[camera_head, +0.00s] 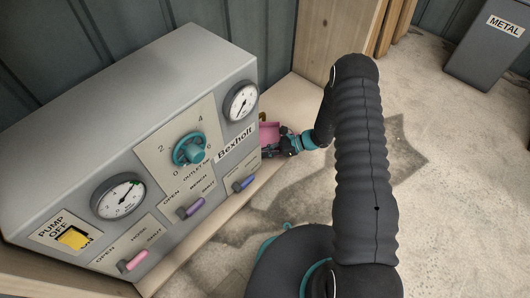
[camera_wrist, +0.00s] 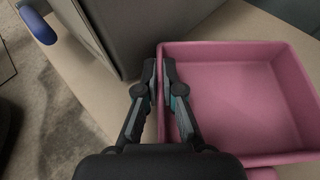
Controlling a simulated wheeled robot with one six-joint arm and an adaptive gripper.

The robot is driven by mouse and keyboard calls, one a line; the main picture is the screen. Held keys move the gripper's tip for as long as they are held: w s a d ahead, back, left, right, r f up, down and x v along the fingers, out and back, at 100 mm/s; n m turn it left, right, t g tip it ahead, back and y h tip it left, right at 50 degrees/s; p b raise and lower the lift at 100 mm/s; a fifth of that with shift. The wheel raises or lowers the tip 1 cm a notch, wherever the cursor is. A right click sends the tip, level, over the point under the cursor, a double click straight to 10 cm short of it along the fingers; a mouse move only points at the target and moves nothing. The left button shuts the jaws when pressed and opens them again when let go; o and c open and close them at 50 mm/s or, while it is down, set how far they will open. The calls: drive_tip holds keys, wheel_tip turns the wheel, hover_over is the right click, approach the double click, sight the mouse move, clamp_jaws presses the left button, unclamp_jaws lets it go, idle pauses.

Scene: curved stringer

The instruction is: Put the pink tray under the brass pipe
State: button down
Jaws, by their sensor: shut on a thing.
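The pink tray (camera_wrist: 243,105) is shallow, square and empty, and fills the right side of the wrist view. In the head view only a small part of the pink tray (camera_head: 269,132) shows past the right end of the grey panel box. My gripper (camera_wrist: 160,72) is shut on the tray's left wall, one finger inside and one outside. In the head view my gripper (camera_head: 284,146) is beside that box end, partly hidden. A small brass-coloured piece (camera_head: 262,117) shows just above the tray at the box end, perhaps the brass pipe; the rest is hidden.
The grey panel box (camera_head: 130,130) with gauges, a teal knob and coloured levers stands on a wooden ledge (camera_head: 297,97). A wooden post (camera_head: 333,35) rises behind the tray. A grey METAL bin (camera_head: 488,50) stands far right. Stained floor lies open at right.

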drive_tip(key=shift+f, duration=0.15)
drive_tip(key=c, duration=1.3)
unclamp_jaws()
